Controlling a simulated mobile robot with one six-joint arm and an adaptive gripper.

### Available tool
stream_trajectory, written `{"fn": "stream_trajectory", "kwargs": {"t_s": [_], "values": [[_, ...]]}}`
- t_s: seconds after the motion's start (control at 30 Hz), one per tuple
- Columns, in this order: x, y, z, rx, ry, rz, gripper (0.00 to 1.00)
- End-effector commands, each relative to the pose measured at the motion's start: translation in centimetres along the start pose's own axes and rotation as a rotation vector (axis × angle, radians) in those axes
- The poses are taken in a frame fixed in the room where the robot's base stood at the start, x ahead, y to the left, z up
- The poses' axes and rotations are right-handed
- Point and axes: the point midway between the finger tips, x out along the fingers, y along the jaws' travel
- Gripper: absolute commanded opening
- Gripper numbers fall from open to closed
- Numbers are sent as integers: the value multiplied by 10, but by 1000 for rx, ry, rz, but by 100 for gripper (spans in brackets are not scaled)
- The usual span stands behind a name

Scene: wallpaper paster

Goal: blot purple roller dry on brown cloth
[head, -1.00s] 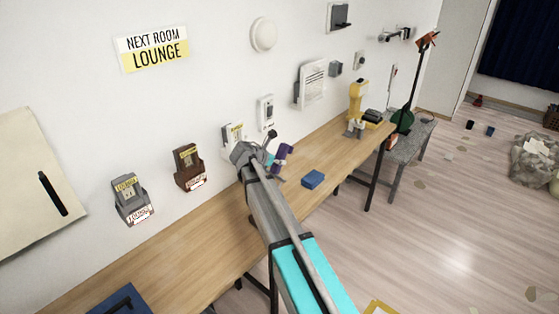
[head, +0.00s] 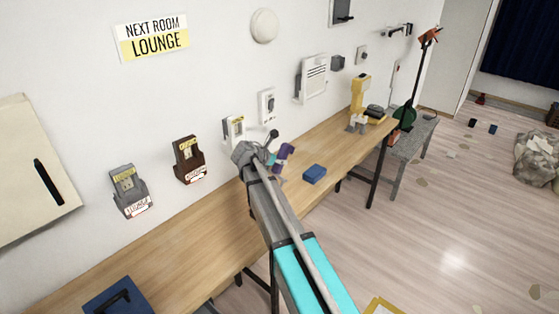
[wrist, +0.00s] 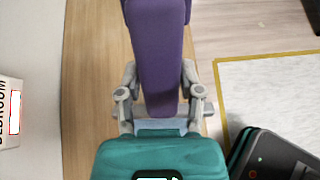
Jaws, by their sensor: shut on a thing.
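The purple roller (wrist: 158,50) is between the two grey fingers of my gripper (wrist: 160,104) in the wrist view, and the fingers are shut on it. It points away from the wrist camera, and its far end is cut off by the frame's top edge. In the head view the purple roller (head: 285,152) shows small beyond the end of my arm, above the wooden table. My gripper (head: 272,160) is partly hidden there by the arm. I cannot make out a brown cloth in either view.
The wooden table (head: 180,245) runs along the wall. A blue block (head: 315,174) lies right of the gripper; a yellow device (head: 360,92) stands farther back. Grey (head: 129,190) and brown (head: 188,160) labelled holders are on the wall. A blue tray (head: 115,298) sits at front left.

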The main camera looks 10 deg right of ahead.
Motion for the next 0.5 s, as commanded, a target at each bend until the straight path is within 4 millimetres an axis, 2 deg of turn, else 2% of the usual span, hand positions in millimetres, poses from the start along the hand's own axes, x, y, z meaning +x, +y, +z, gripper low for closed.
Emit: {"fn": "stream_trajectory", "kwargs": {"t_s": [0.03, 0.2, 0.5], "values": [[5, 0, -8, -1, 0, 1, 10], [11, 1, -19, -1, 0, 1, 10], [16, 1, -27, -1, 0, 1, 10]]}}
